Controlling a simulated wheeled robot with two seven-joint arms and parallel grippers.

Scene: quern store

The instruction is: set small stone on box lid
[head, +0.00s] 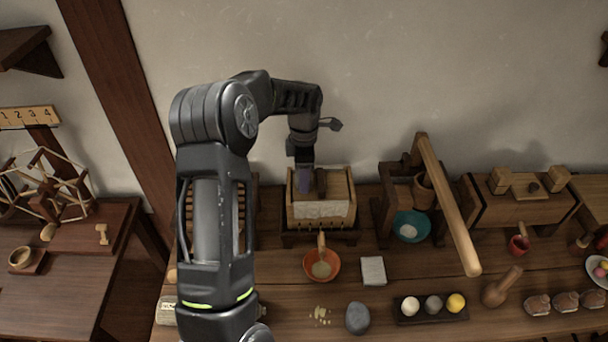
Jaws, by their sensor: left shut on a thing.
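My left gripper (304,184) reaches down at the back of the table, over or just in front of the top of a wooden box (350,207) with a pale front panel. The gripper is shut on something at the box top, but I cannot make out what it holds. A dark brown upright piece (321,182) shows right beside the fingers. A smooth grey stone (358,318) lies on the table near the front edge. Whether it is the small stone, I cannot tell. My right gripper is not in view.
An orange bowl (313,265) and a white block (373,270) stand before the box. A dark tray (433,319) holds three balls. A slanting wooden beam (448,205) rises right of the box, by a teal bowl (421,228). Another wooden box (520,212) stands farther right.

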